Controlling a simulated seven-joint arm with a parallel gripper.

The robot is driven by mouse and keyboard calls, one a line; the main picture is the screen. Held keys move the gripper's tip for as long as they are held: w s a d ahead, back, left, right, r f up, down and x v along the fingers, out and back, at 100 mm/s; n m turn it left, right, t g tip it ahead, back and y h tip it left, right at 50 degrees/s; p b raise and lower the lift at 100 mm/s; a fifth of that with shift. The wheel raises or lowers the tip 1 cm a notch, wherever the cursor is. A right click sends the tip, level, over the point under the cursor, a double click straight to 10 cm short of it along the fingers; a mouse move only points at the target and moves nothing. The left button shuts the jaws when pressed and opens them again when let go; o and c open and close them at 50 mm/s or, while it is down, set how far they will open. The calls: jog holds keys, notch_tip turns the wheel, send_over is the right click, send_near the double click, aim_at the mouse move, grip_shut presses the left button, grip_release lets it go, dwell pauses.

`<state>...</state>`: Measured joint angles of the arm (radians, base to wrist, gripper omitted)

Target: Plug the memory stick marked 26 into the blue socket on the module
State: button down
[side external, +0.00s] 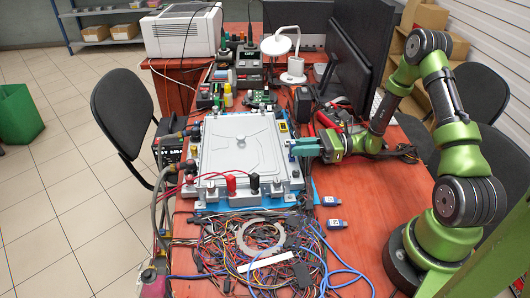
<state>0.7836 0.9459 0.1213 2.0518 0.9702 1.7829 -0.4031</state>
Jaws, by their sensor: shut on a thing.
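The module (213,152) is a large light-grey metal housing lying on a blue mat (190,205) in the middle of the table. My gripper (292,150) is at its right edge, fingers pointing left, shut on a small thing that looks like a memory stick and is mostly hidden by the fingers. I cannot tell whether it touches the module or sits in a socket. The blue socket is not clearly visible. Two blue-and-silver memory sticks (331,201) and (337,223) lie on the table to the right of the module; their marks are too small to read.
A tangle of coloured wires (215,240) covers the table's front. Red and black plugs (231,185) stand along the module's front edge. Tools, a white lamp (293,70), a printer (183,32) and monitors (355,55) crowd the back. Bare wood shows at the front right.

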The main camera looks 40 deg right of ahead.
jog(key=shift+f, duration=0.65)
dwell(1.4)
jog(key=c, duration=0.6)
grip_release()
jog(key=shift+s+d+r, duration=0.5)
jog(key=shift+s+d, duration=0.15)
jog(key=shift+d, duration=0.15)
jog(key=shift+s+d+r, duration=0.5)
jog(key=shift+s+d, duration=0.1)
jog(key=shift+d, duration=0.15)
jog(key=shift+s+d+r, duration=0.5)
jog(key=shift+s+d, duration=0.15)
jog(key=shift+d, duration=0.15)
